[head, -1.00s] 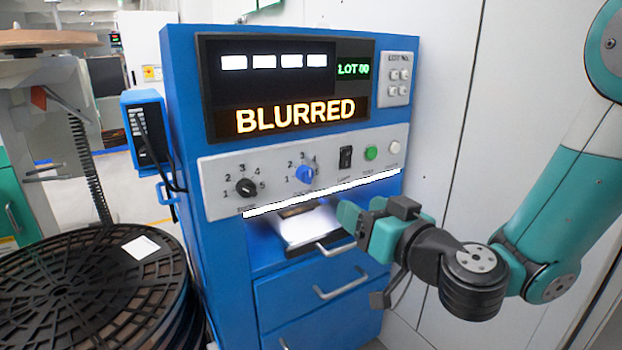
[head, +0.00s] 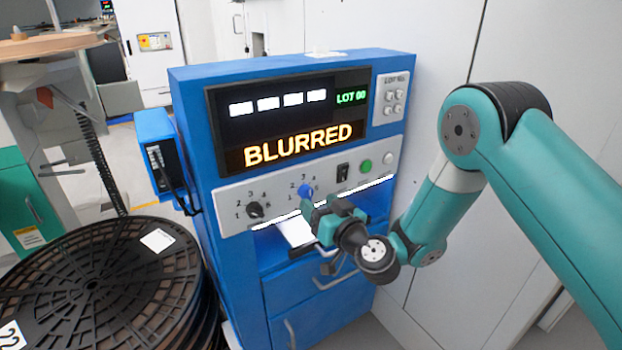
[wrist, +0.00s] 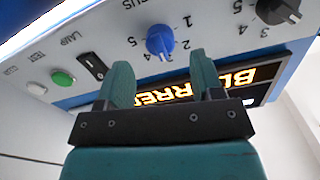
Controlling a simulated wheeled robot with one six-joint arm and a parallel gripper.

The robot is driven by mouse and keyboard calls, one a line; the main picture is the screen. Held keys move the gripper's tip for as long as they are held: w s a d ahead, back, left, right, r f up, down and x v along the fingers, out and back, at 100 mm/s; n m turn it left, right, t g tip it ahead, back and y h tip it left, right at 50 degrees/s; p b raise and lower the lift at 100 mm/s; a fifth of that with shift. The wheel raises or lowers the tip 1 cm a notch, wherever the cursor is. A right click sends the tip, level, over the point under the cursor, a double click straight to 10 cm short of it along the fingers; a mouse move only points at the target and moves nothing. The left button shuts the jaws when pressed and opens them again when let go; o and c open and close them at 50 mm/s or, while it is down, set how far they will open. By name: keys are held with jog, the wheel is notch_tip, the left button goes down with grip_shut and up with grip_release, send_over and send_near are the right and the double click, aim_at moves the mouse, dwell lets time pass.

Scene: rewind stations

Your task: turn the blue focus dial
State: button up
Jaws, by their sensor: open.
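The blue focus dial (head: 305,190) sits on the light grey control panel of the blue station, between numbers in the head view. In the wrist view the dial (wrist: 160,42) lies just beyond and between the two fingertips, with numbers around it. My gripper (head: 312,207) is close in front of and just below the dial in the head view. In the wrist view my gripper (wrist: 162,72) is open, with two teal fingers apart and nothing between them. I see no contact with the dial. The display (head: 300,145) reads BLURRED and LOT 00.
A black dial (head: 255,210) is left of the blue one. A black rocker switch (head: 343,172), a green button (head: 366,166) and a white button (head: 388,158) are to its right. A lit slot and drawer handles lie below. Stacked black reels (head: 100,265) stand at left.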

aim_at(310, 196)
jog(key=p+x, duration=0.2)
jog(key=p, duration=0.1)
jog(key=shift+w+a+r, duration=0.2)
jog(key=shift+a+r, duration=0.05)
jog(key=shift+w+a+f+p, duration=0.25)
jog(key=shift+w+a+p, duration=0.05)
jog(key=shift+w+p, duration=0.3)
jog(key=shift+c, duration=0.2)
jog(key=c, duration=0.9)
